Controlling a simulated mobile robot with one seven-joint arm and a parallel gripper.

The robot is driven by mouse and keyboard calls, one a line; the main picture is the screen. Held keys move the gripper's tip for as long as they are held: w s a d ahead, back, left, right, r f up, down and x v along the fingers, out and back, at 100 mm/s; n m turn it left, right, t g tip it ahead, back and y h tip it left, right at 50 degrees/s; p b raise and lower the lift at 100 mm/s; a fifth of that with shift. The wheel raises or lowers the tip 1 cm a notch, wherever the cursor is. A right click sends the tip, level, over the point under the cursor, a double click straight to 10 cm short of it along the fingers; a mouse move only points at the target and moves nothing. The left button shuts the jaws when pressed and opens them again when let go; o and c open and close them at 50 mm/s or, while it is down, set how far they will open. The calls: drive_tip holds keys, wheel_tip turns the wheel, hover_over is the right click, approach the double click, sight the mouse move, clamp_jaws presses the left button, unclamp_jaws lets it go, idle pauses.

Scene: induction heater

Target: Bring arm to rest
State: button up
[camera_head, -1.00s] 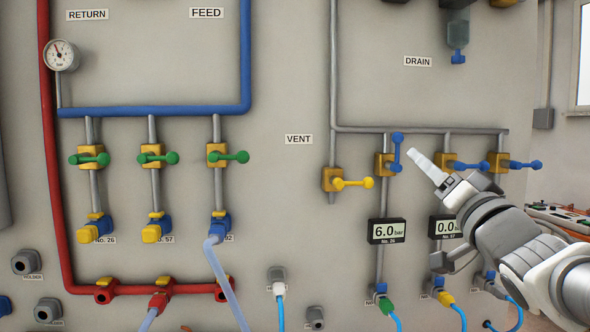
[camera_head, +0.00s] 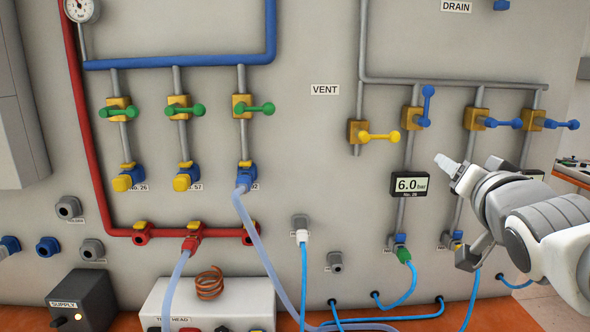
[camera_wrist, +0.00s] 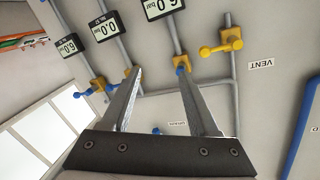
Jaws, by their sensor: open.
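My arm reaches in from the right edge of the head view. My gripper (camera_head: 447,165) is in front of the panel, just right of the 6.0 bar display (camera_head: 410,185) and below the blue-handled valves. In the wrist view my gripper (camera_wrist: 157,88) shows two fingers spread apart with nothing between them. Behind the fingers are the grey pipes and blue-handled valves. The blue handle (camera_head: 428,105) above the 6.0 display points up, and the other blue handles point right. Part of the drain-side piping is hidden behind my arm.
The panel (camera_head: 300,130) carries a yellow-handled vent valve (camera_head: 380,136), green-handled feed valves (camera_head: 262,109) and a red return pipe (camera_head: 78,150). Hoses hang low in front. A black supply box (camera_head: 80,302) and a white box (camera_head: 210,305) stand below. A window (camera_wrist: 40,130) shows in the wrist view.

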drive_tip(key=s+a+f+n+g+y+p, duration=0.1)
drive_tip(key=s+a+f+n+g+p, duration=0.1)
drive_tip(key=s+a+f+g, duration=0.3)
drive_tip(key=s+a+f+n+g+y+p, duration=0.2)
drive_tip(key=s+a+f+n+g, duration=0.3)
drive_tip(key=s, duration=0.7)
wheel_tip(320, 180, down, 3)
drive_tip(key=shift+a+f+g+p, duration=0.1)
drive_tip(key=shift+a+g+p, duration=0.4)
drive_tip(key=shift+a+p, duration=0.4)
